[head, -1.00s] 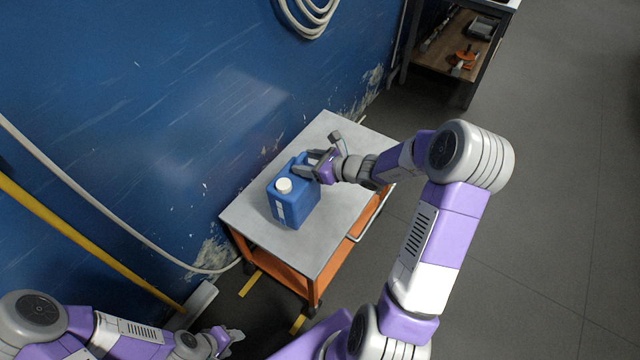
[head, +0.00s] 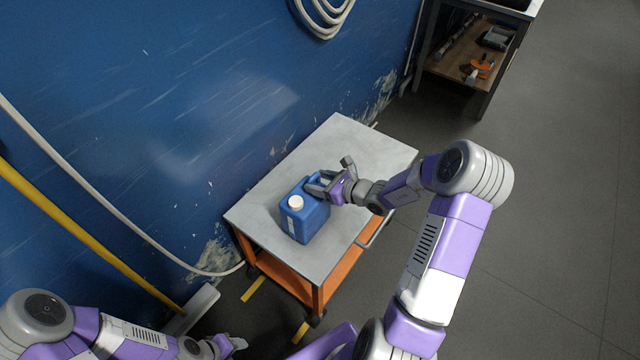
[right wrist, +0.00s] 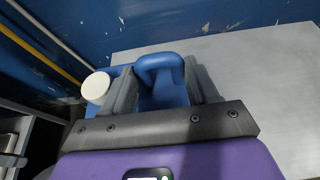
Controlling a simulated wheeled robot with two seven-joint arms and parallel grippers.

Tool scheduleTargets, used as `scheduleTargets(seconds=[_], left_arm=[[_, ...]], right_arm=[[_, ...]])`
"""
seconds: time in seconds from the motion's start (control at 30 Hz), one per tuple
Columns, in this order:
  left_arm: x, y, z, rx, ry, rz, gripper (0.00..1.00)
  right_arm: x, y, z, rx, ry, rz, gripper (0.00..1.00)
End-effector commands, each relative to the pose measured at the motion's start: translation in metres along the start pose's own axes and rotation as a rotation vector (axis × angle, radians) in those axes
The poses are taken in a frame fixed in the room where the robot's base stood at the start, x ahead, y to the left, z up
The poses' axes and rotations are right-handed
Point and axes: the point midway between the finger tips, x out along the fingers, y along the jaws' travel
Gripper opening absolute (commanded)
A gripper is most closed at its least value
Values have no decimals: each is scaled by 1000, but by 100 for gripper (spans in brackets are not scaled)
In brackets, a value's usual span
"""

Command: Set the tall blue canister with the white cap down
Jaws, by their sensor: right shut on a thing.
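The blue canister (head: 305,222) with the white cap (head: 295,202) is upright at the trolley's grey top (head: 345,150), near its left front part. I cannot tell for sure whether its base touches the top. My right gripper (head: 318,186) is shut on the canister's handle. In the right wrist view the fingers (right wrist: 160,88) stand on both sides of the blue handle (right wrist: 160,64), with the white cap (right wrist: 96,88) to the left. My left gripper (head: 232,343) is low at the bottom of the head view, away from the trolley; its jaws are too small to read.
The trolley's top is bare behind and right of the canister. Its orange frame (head: 330,283) and side handle (head: 375,230) show. A blue wall (head: 150,110) runs along the left, with a white hose (head: 110,222) and a yellow pipe (head: 90,250). A shelf bench (head: 470,60) stands at the back right.

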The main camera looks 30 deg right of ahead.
Motion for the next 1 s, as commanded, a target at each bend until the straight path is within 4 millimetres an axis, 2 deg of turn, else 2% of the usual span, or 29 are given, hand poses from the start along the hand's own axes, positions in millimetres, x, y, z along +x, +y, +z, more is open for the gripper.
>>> scheduleTargets(seconds=[0.3, 0.33, 0.5, 0.87, 1.0], left_arm=[[2, -1, 0, 0, 0, 0, 51], [2, -1, 0, 0, 0, 0, 51], [1, 0, 0, 0, 0, 0, 51], [-3, 1, 0, 0, 0, 0, 51], [-10, 4, 0, 0, 0, 0, 51]], right_arm=[[1, 0, 2, -3, -8, 1, 0], [1, 0, -1, -2, -2, 0, 61], [1, 0, 0, -2, -1, 1, 85], [-2, 0, 3, -2, -1, 0, 85], [-24, -1, 4, -3, 1, -3, 85]])
